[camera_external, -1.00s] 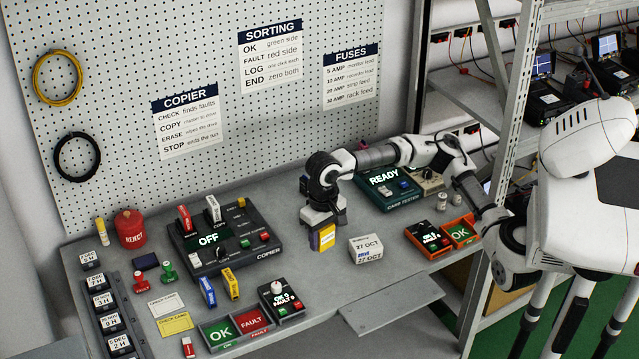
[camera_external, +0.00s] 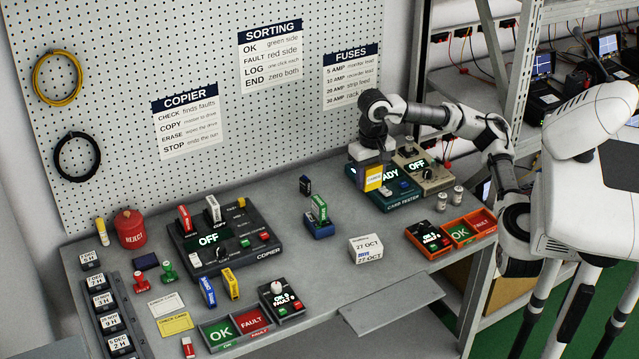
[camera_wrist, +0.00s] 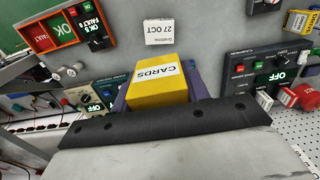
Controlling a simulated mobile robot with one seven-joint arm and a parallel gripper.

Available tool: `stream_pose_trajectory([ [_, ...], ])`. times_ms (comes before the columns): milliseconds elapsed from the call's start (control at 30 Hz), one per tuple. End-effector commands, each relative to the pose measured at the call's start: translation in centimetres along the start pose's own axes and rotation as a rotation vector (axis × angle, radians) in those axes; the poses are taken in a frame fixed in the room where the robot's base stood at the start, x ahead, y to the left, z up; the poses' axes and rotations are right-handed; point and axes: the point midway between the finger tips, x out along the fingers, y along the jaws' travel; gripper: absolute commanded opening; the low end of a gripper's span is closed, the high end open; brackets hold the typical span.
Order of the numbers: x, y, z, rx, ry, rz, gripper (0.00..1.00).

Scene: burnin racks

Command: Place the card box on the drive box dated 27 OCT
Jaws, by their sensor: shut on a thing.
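The drive box dated 27 OCT (camera_external: 366,250) is a small white box on the bench, to the right of the middle. It also shows in the wrist view (camera_wrist: 166,33), beyond the card box. Nothing lies on its top. The gripper's fingertips are partly hidden in both views.
The copier (camera_external: 225,242) is farther left. A red-orange OK/FAULT tray (camera_external: 458,240) lies to the right. The bench in front of the drive box is clear.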

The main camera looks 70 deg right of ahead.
Motion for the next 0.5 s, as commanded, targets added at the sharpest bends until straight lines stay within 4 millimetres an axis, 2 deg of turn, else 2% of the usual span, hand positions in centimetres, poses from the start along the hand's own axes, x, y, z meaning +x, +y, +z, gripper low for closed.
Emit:
stream_pose_trajectory([
  [167,2.2,0.3,0.0,0.004,0.0,0.001,0.22],
  [500,10.2,0.2,0.0,0.003,0.0,0.0,0.22],
])
